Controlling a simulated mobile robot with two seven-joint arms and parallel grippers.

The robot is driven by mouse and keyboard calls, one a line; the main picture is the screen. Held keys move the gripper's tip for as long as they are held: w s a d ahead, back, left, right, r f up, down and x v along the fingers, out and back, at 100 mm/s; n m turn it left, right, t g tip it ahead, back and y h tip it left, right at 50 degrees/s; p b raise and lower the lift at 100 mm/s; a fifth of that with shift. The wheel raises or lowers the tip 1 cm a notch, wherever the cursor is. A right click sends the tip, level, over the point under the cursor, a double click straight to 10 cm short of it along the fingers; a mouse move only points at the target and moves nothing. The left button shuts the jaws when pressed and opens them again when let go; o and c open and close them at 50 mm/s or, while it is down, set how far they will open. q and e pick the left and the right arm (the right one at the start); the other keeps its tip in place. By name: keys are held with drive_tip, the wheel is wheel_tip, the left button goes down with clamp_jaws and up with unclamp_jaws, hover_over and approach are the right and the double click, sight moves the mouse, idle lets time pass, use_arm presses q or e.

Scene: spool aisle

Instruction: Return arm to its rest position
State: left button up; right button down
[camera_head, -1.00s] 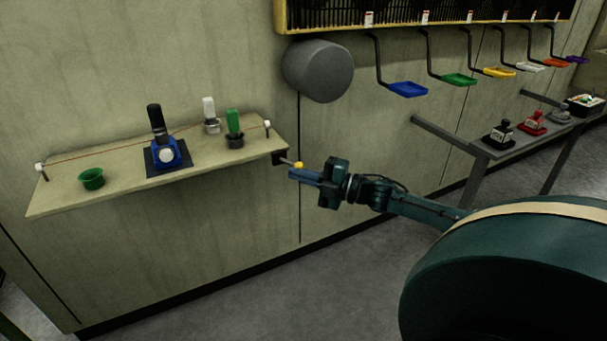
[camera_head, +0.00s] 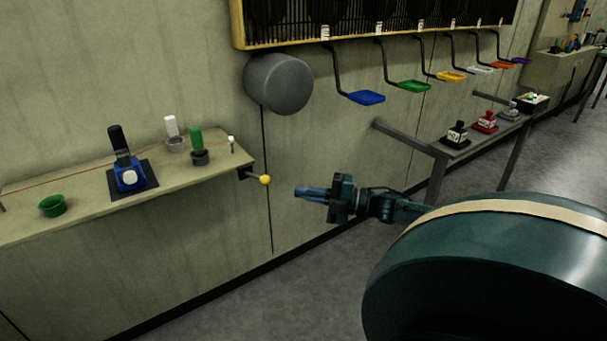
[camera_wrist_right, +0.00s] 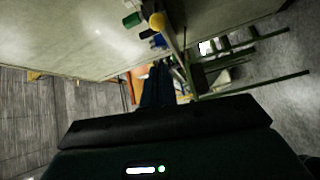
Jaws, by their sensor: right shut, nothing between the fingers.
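My right gripper (camera_head: 299,191) is shut and empty, pointing left in the head view. It is apart from the yellow ball knob (camera_head: 265,180) on the lever at the right end of the wall shelf, with a small gap between them in the picture. In the right wrist view the shut fingers (camera_wrist_right: 157,85) show above the dark gripper body, and the yellow knob (camera_wrist_right: 157,21) lies beyond them near the top. My left gripper is in neither view.
A grey cylinder (camera_head: 280,84) juts from the wall. Colored trays (camera_head: 366,98) hang under a rack. A grey side table (camera_head: 455,150) stands right. Floor is open below.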

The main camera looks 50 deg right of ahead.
idle(0.3)
